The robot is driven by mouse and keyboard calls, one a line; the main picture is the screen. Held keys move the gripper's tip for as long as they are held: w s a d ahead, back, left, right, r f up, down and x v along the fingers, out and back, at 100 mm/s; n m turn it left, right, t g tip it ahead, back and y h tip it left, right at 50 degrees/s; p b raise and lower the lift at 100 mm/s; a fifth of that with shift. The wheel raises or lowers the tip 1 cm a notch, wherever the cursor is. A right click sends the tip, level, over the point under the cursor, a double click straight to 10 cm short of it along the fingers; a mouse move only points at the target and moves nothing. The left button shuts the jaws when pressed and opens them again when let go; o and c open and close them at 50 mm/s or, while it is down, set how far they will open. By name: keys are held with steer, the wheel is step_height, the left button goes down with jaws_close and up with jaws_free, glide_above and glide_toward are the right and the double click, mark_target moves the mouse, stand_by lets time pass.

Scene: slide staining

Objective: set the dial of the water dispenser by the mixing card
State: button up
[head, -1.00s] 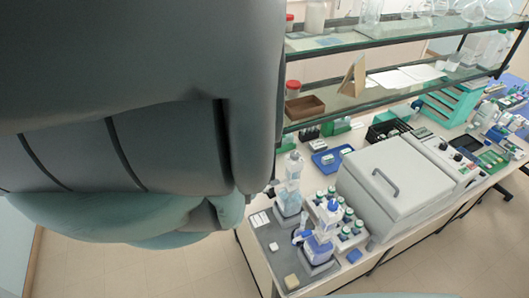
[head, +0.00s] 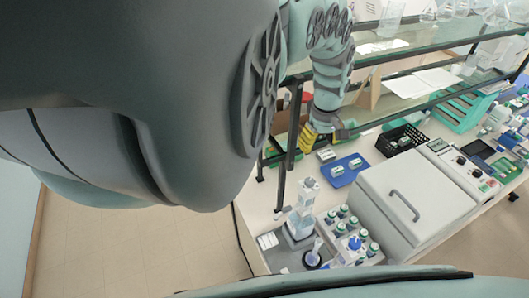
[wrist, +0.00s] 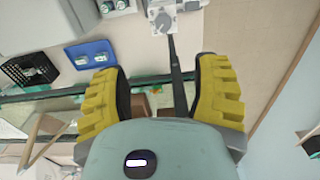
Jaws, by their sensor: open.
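My gripper (wrist: 158,98) is open, its yellow fingers well apart and nothing held between them. In the head view my gripper (head: 309,136) hangs beside the shelf post, above the back of the bench. A clear bottle-like unit (head: 302,205) stands on a grey base at the bench's left end; it may be the water dispenser. In the wrist view a grey knob on a white plate (wrist: 164,20) lies beyond the fingertips, apart from them; it may be the dial. A small white card (head: 268,241) lies near the left edge; its print is unreadable.
A dark shelf post (wrist: 176,75) stands between my fingers as seen from the wrist. Glass shelves (head: 400,52) run along the back. A blue tray (head: 346,170), a black basket (head: 400,139), several capped bottles (head: 340,222) and a grey lidded machine (head: 415,195) occupy the bench.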

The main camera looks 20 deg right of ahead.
mark_target(310, 180)
steer(key=f+b, duration=0.3)
steer(key=f, duration=0.2)
steer(key=f+b, duration=0.3)
steer(key=f, duration=0.2)
steer(key=f+b, duration=0.4)
steer(key=f, duration=0.1)
steer(key=shift+s+a+f, duration=0.15)
steer(key=shift+a+f, duration=0.1)
steer(key=shift+f, duration=0.15)
steer(key=shift+c, duration=0.2)
jaws_close()
